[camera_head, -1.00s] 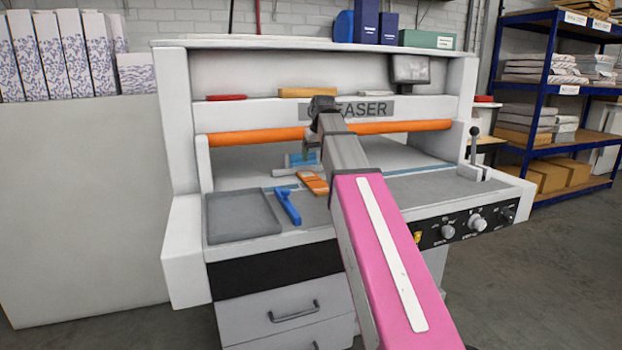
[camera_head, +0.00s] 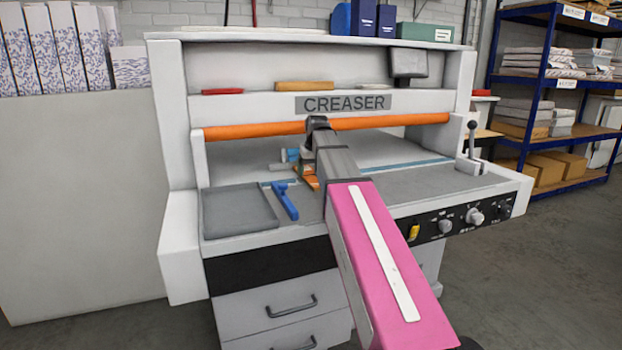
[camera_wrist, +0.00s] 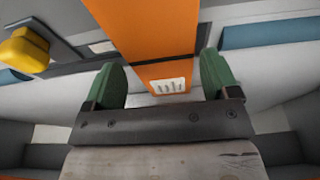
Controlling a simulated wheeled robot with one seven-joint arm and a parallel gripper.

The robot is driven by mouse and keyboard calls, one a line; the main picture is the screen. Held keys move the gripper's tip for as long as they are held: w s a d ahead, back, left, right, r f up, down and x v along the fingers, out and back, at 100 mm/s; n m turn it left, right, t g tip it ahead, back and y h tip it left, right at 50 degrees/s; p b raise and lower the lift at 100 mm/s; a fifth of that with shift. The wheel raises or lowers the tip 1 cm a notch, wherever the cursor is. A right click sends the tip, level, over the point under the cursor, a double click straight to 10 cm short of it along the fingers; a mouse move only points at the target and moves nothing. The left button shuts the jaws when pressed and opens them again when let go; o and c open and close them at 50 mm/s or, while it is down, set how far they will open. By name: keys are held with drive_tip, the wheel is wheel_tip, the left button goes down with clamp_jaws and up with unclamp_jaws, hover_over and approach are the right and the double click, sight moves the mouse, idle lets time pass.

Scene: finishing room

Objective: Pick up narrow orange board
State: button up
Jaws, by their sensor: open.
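The narrow orange board (camera_head: 313,184) lies on the creaser's bed, partly hidden by my arm in the head view. In the wrist view the orange board (camera_wrist: 158,35) runs from the top edge down to the gap between my fingers, with a small white marked label near its close end. My gripper (camera_wrist: 162,76) is open, with one green finger on each side of the board's close end. I cannot tell whether the fingers touch it. In the head view my gripper is mostly hidden behind my arm.
A blue tool (camera_head: 285,200) lies just left of the board, beside a grey tray (camera_head: 238,212). The orange roller bar (camera_head: 250,131) of the creaser crosses above the bed. A yellow object (camera_wrist: 25,50) shows at left in the wrist view. The bed's right side (camera_head: 430,183) is clear.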

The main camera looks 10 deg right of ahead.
drive_tip(key=shift+x, duration=0.8)
drive_tip(key=c, duration=0.7)
drive_tip(key=shift+o, duration=0.2)
